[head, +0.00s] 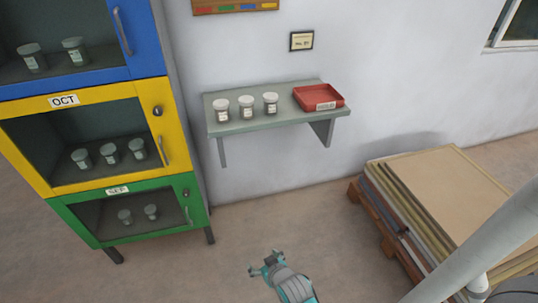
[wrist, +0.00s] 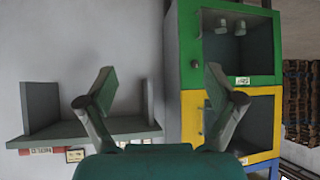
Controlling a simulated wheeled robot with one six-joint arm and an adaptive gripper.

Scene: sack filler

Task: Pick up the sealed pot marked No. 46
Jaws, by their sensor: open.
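Three white-lidded pots (head: 246,107) stand upright in a row on the grey wall shelf (head: 290,118). More pots stand in the cabinet: two in the blue section (head: 73,50), three in the yellow OCT section (head: 109,153) and two in the green SEP section (head: 151,212). The pot labels are too small to read, so I cannot tell which is No. 46. My gripper (head: 263,263) is open and empty, low in front of the shelf and apart from every pot. In the upside-down wrist view, its spread fingers (wrist: 160,78) show with the shelf and cabinet beyond.
A red labelled tray (head: 319,97) sits at the shelf's right end. A small framed sign (head: 301,40) hangs above. The cabinet doors (head: 160,135) have handles and look closed, with see-through fronts. Stacked boards (head: 440,190) on a pallet stand at right. Floor below the shelf is clear.

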